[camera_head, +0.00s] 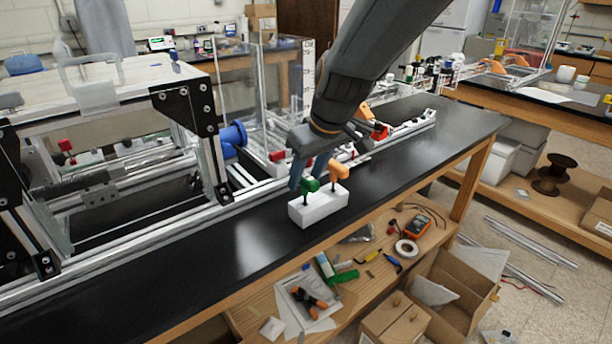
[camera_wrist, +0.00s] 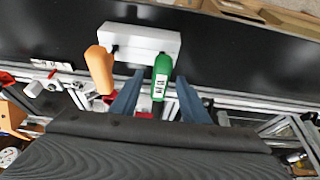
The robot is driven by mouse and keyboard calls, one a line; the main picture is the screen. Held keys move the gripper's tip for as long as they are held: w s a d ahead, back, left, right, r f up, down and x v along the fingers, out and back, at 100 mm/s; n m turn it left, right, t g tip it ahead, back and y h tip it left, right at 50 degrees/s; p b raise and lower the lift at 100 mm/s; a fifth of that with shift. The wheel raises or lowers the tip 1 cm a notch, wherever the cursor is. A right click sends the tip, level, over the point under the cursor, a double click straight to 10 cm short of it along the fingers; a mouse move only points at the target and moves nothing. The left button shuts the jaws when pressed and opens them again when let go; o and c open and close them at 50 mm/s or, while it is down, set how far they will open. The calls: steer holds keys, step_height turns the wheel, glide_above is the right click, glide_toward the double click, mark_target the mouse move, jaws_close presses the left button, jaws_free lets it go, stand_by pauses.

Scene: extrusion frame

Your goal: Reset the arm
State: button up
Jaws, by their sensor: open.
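My gripper (camera_head: 307,172) hangs from my dark arm over the black bench, with its blue fingers apart. In the wrist view my gripper (camera_wrist: 158,102) has one finger on each side of the green handle (camera_wrist: 162,77), which shows a white label. I cannot tell whether the fingers touch it. In the head view the green handle (camera_head: 311,184) and an orange handle (camera_head: 339,170) stand upright in a white block (camera_head: 320,206) on the bench. The orange handle (camera_wrist: 99,68) is left of the green one in the wrist view, outside the fingers.
An aluminium extrusion frame (camera_head: 205,140) stands behind and left of the white block. The black bench top (camera_head: 230,250) is clear in front of it. A wooden shelf (camera_head: 260,322) below holds tools and tape. Cardboard boxes (camera_head: 450,290) sit below right.

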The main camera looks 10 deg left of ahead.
steer(key=b+v, duration=0.1)
steer(key=v, duration=0.6)
steer(key=shift+r, duration=0.1)
steer(key=s+d+f+m+h, duration=0.1)
steer(key=d+f+m, duration=0.1)
steer(key=d+f, duration=0.35)
steer(key=s+d+f+m+h, duration=0.1)
steer(key=s+d+f+m, duration=0.1)
steer(key=d, duration=0.7)
steer(key=s+d+f+m+g, duration=0.1)
steer(key=s+d+f+m, duration=0.2)
steer(key=d, duration=0.4)
steer(key=s+d+f+m+g+h, duration=0.1)
steer(key=s+d+f+m, duration=0.2)
steer(key=s+d+f, duration=0.2)
steer(key=s+d, duration=0.3)
steer(key=shift+d+f+h, duration=0.2)
steer(key=shift+f+h, duration=0.1)
stand_by(0.9)
